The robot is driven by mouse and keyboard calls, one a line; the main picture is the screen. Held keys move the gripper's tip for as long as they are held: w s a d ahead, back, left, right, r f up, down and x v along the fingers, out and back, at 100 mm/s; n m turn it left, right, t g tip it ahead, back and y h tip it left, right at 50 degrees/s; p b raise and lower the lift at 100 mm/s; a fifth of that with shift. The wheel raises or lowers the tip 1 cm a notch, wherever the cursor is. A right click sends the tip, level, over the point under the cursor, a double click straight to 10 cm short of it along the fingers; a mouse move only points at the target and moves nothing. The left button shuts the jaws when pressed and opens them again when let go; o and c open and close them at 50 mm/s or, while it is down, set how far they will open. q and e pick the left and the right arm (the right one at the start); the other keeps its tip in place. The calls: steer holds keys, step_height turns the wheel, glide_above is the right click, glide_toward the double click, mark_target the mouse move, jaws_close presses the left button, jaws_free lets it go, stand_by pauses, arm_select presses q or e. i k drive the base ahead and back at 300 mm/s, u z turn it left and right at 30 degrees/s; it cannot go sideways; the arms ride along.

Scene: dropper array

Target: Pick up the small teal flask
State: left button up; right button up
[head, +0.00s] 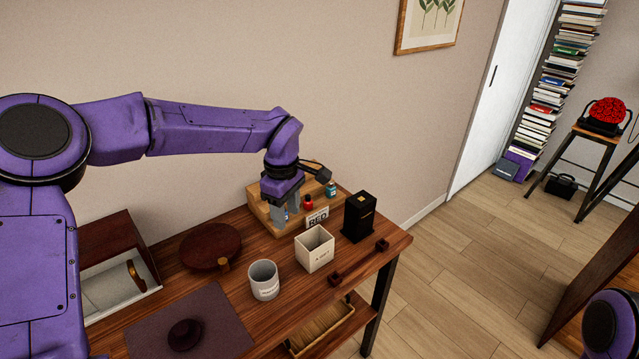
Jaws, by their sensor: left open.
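A small teal flask (331,188) stands at the right end of the wooden rack (258,210) at the back of the table. A red bottle (307,201) stands to its left in the rack. My left gripper (287,218) points down over the rack, left of the red bottle, with its fingers apart. A small bluish item shows between or behind the fingers, mostly hidden, and I cannot tell what it is. The gripper is apart from the teal flask. My right gripper is out of view.
A label card (317,217), a black box (358,217), a white square cup (315,249) and a grey cup (264,280) stand in front of the rack. A round dark board (210,247) lies to the left. An open box (110,260) stands at far left.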

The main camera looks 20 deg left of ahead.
mark_target(330, 190)
steer(key=i, duration=0.95)
